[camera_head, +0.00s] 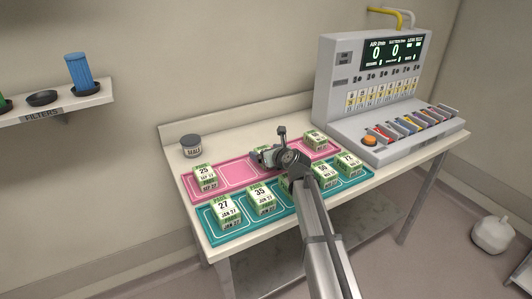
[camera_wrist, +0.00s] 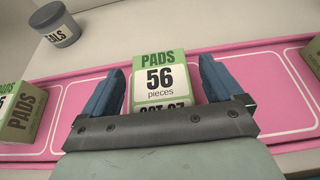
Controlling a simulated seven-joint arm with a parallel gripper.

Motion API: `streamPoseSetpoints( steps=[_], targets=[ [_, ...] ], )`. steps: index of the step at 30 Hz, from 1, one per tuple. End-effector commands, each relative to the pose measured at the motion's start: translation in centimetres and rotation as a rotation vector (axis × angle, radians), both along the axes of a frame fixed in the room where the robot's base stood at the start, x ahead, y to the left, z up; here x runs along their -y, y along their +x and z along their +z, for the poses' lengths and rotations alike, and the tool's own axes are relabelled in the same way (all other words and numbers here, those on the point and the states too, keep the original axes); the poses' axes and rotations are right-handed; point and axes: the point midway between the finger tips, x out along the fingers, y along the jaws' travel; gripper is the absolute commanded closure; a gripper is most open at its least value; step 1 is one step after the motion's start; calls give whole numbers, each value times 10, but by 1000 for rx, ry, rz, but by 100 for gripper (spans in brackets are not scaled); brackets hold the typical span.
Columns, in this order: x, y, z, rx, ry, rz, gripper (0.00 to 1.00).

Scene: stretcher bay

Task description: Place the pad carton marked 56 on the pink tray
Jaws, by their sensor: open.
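The pad carton marked 56 (camera_wrist: 160,80) is white and green and sits between the fingers of my gripper (camera_wrist: 161,68) in the wrist view. The fingers are open on either side of it, and the gripper body hides its lower front. The carton appears upright over the middle of the pink tray (camera_wrist: 92,75); its base is hidden, so contact cannot be confirmed. In the head view my gripper (camera_head: 281,152) is over the middle of the pink tray (camera_head: 237,173), with the carton (camera_head: 264,155) partly showing beside it.
Carton 25 (camera_head: 205,177) stands at the pink tray's left, another carton (camera_head: 315,140) at its right. The teal tray (camera_head: 232,230) in front holds several cartons, including 27 (camera_head: 226,211) and 35 (camera_head: 261,198). A grey jar (camera_head: 191,146) stands behind; a monitor console (camera_head: 375,90) stands right.

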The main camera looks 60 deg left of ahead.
Motion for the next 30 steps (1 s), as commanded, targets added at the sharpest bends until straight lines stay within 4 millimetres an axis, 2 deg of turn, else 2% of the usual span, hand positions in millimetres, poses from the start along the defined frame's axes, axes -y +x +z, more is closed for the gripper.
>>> streamPoseSetpoints(
  steps=[8, 11, 17, 27, 30],
  targets=[
    [0, 0, 3, 0, 0, 0, 7],
    [7, 0, 5, 0, 0, 0, 7],
    [32, -1, 15, 0, 1, -1, 7],
    [90, -2, 39, 0, 1, -1, 7],
    [102, -1, 44, 0, 1, 0, 7]
  ],
)
